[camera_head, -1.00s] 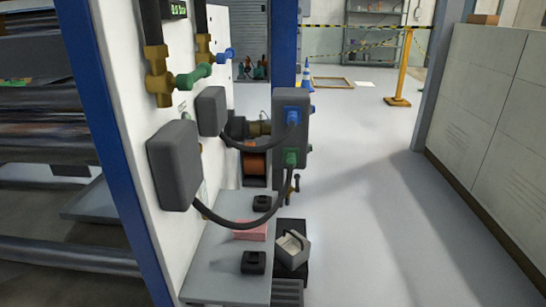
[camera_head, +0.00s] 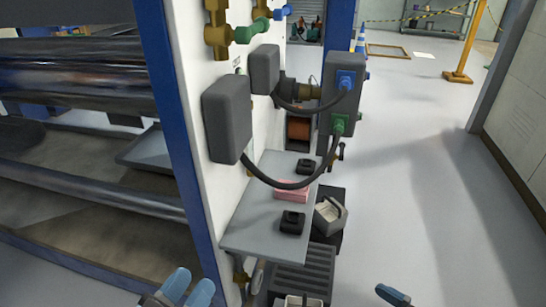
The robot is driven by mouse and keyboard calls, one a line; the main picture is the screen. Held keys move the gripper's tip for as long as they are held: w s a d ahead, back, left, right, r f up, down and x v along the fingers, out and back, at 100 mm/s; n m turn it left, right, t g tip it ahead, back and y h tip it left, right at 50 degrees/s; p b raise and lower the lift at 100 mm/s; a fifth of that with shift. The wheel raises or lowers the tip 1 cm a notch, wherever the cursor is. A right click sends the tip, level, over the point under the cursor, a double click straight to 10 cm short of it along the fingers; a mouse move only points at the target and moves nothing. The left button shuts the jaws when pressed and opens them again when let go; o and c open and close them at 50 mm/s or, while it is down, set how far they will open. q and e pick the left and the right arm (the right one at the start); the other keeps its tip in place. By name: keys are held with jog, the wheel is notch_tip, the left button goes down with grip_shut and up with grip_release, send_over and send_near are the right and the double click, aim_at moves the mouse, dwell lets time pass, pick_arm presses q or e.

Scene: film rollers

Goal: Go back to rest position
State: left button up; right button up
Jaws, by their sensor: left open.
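My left gripper (camera_head: 188,286) shows at the bottom edge, left of centre. Its two blue fingertips are apart with nothing between them. My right gripper (camera_head: 393,295) shows only as one blue fingertip at the bottom edge, right of centre; the rest is out of frame, so its opening cannot be told. Both grippers are below and nearer than the grey shelf (camera_head: 250,225), and neither touches anything that I can see.
The shelf holds a pink block (camera_head: 291,190) and two black holders (camera_head: 292,222). Grey boxes (camera_head: 227,118) with blue and green plugs and looping cables stick out above it. A dark crate (camera_head: 305,270) stands below. The floor at right (camera_head: 410,210) is clear.

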jog(key=w+a+r+m+t+h+p, duration=0.1)
jog(key=w+a+r+m+t+p, duration=0.15)
jog(key=r+m, duration=0.2)
jog(key=w+a+r+m+t+h+p, duration=0.1)
jog(key=a+r+m+t, duration=0.2)
jog(key=a+r, duration=0.15)
pick_arm(q)
jog(key=s+a+r+g+y+p, duration=0.4)
jog(key=a+r+g+y+p, duration=0.2)
jog(key=p, duration=2.9)
notch_tip(320, 180, up, 2)
jog(key=shift+a+r+p, duration=0.1)
jog(key=shift+a+p, duration=0.25)
jog(key=shift+a, duration=0.7)
pick_arm(e)
jog(key=s+d+r+g+h, duration=0.4)
jog(key=d+r+g+h, duration=0.1)
jog(key=d, duration=0.4)
jog(key=shift+s+r+g+h, duration=0.15)
jog(key=shift+r+g+h, duration=0.25)
jog(key=shift+g, duration=0.35)
pick_arm(q)
jog(key=shift+s, duration=0.1)
